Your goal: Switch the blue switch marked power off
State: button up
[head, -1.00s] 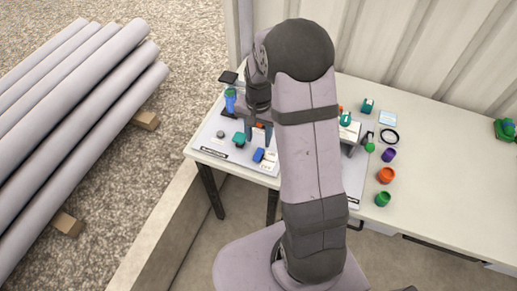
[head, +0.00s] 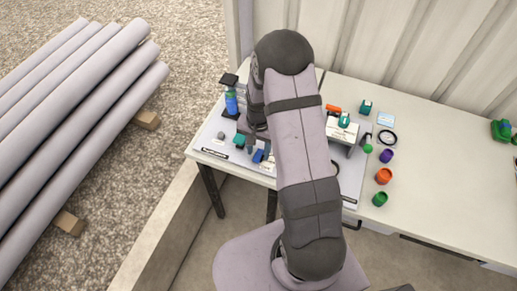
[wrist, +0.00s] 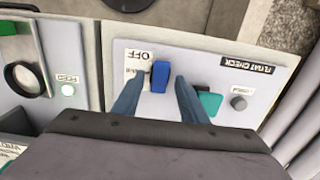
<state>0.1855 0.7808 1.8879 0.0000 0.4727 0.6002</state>
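The blue switch (wrist: 160,76) stands on a light grey panel (wrist: 205,72). In the wrist view an upside-down white OFF label (wrist: 138,56) lies beside it, and a second label there is partly hidden by a finger. My gripper (wrist: 161,80) is open, with one blue-grey finger on each side of the switch. Gaps show between the fingers and the switch, and I cannot tell whether either touches it. In the head view my gripper (head: 259,147) is low over the front of the panel, at the blue switch (head: 258,156).
A teal part (wrist: 210,103) and a grey round button (wrist: 238,103) sit close to one finger. A blue bottle-like object (head: 231,103) stands at the panel's back left. Coloured cups (head: 384,176) stand to the right.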

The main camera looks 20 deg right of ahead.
jog(key=shift+f, duration=0.15)
grip_shut()
jog(key=b, duration=0.1)
jog(key=t+h+b, duration=0.1)
jog(key=b, duration=0.1)
jog(key=shift+s+a+f, duration=0.1)
jog(key=shift+a+f, duration=0.05)
jog(key=shift+f, duration=0.15)
jog(key=b, duration=0.2)
jog(key=shift+t+h+b, duration=0.3)
jog(key=shift+s+a+r+b, duration=0.1)
jog(key=shift+s+r+b, duration=0.05)
jog(key=shift+b, duration=0.45)
jog(key=shift+r, duration=0.15)
